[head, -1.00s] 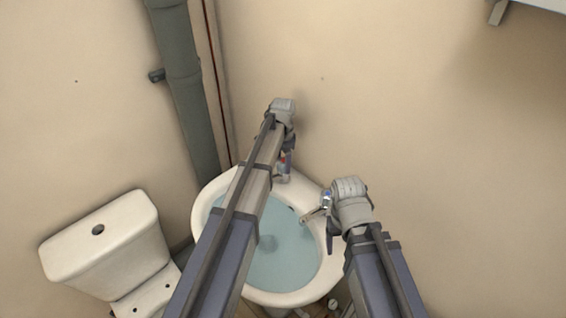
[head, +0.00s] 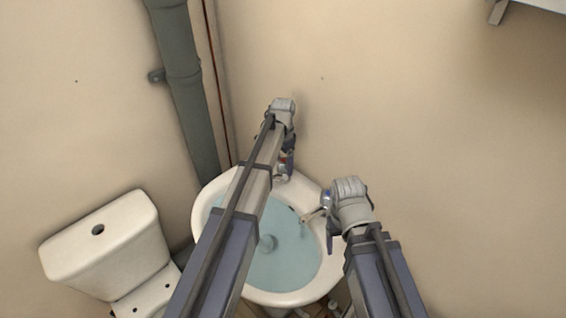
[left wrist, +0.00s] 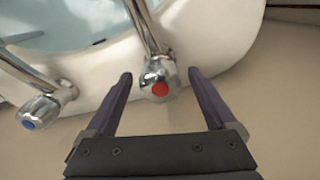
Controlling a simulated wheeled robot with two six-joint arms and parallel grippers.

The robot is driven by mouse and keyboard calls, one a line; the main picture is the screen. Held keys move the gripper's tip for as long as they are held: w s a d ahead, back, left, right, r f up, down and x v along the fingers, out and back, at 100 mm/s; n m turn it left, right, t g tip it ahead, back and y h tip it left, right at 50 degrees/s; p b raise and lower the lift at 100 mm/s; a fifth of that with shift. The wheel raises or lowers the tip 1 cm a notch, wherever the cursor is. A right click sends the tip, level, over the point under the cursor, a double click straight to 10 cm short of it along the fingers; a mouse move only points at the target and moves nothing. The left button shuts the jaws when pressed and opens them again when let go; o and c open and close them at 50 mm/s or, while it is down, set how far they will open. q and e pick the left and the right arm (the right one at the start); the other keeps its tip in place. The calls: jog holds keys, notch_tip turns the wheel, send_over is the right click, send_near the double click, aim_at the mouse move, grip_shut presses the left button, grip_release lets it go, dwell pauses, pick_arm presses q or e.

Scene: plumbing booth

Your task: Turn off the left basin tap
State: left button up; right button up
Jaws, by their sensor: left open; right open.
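The red-capped basin tap (left wrist: 159,82) stands on the basin rim between the two fingers of my left gripper (left wrist: 160,76). The fingers are open, one on each side of its round chrome handle, with a visible gap on both sides. In the head view my left gripper (head: 287,163) is at the basin's back edge, and my forearm hides part of this tap. A blue-capped tap (left wrist: 41,112) lies to the left in the left wrist view. My right gripper (head: 328,218) is open at the basin's right rim, beside a tap spout (head: 312,215); its fingers are partly hidden.
The white basin (head: 287,298) holds bluish water (head: 285,270). A toilet cistern (head: 105,245) stands at the left. A grey pipe (head: 187,95) runs down the wall in the corner. Bare wall lies behind and to the right of the basin.

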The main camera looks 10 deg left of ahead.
aim_at(283, 161)
pick_arm(q)
notch_tip(283, 161, up, 8)
jog(key=p, duration=0.8)
jog(key=shift+f, duration=0.1)
pick_arm(e)
notch_tip(283, 161, up, 8)
jog(key=shift+f, duration=0.1)
pick_arm(q)
jog(key=s+d+n, duration=0.2)
jog(key=s+d, duration=0.3)
jog(key=s, duration=0.9)
jog(key=s+d+n+y, duration=0.1)
jog(key=s+d+n, duration=0.2)
jog(key=s, duration=1)
jog(key=shift+s+d, duration=0.35)
jog(key=shift+d, duration=0.85)
